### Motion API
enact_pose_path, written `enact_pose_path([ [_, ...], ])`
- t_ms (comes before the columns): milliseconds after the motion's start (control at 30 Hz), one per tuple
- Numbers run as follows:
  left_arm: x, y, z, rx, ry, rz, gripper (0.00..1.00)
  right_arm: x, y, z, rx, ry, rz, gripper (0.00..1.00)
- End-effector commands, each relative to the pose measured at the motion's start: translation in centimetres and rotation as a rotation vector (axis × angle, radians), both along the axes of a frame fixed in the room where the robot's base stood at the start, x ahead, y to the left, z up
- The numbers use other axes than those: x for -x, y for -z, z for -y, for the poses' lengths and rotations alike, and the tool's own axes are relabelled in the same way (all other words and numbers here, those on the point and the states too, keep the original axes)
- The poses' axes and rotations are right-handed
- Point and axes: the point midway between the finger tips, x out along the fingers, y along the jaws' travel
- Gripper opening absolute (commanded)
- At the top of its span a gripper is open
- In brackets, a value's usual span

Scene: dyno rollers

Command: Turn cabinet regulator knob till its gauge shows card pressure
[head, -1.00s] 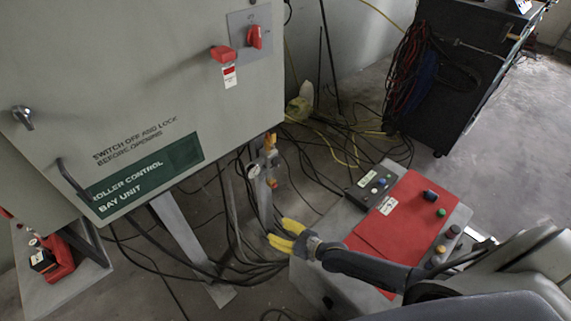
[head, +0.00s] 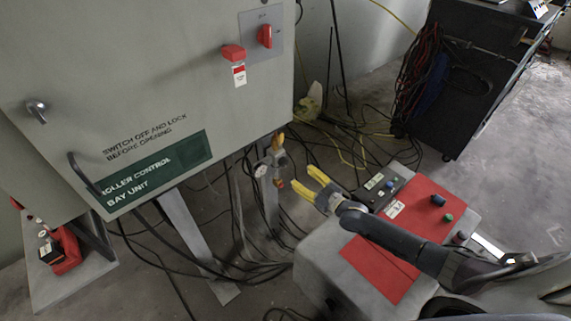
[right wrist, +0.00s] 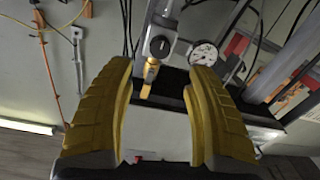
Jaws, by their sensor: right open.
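The regulator (head: 270,165) is on a post below the right corner of the grey cabinet (head: 150,75), with a small round white gauge (head: 261,170) on its left side and a yellow-orange knob or handle (head: 278,141) at its top. In the right wrist view the gauge (right wrist: 204,54) is right of the regulator body (right wrist: 160,45), and the yellow part (right wrist: 150,76) points down between my fingers, apart from them. The gauge reading is too small to tell. My right gripper (head: 304,179) is open and empty, just right of the regulator. My left gripper is not in view.
A control box with a red top (head: 400,235) stands beneath my right arm. Black cables (head: 240,265) hang and lie around the cabinet legs. A red switch with a white tag (head: 239,77) is on the cabinet door. A dark cart (head: 460,75) stands at the back right.

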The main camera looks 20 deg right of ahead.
Motion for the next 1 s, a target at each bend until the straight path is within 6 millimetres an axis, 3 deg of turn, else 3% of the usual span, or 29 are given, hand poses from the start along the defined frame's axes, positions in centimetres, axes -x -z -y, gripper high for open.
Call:
enact_pose_path([
  [200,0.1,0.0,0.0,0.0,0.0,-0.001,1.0,-3.7,-0.1,-1.8,-0.001,0.0,0.002,0.55],
  [500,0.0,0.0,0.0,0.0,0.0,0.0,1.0,-7.3,0.0,-3.6,0.001,0.0,0.0,0.55],
  [1000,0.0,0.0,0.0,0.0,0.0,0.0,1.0,-9.0,0.0,-4.5,0.001,-0.001,-0.001,0.55],
])
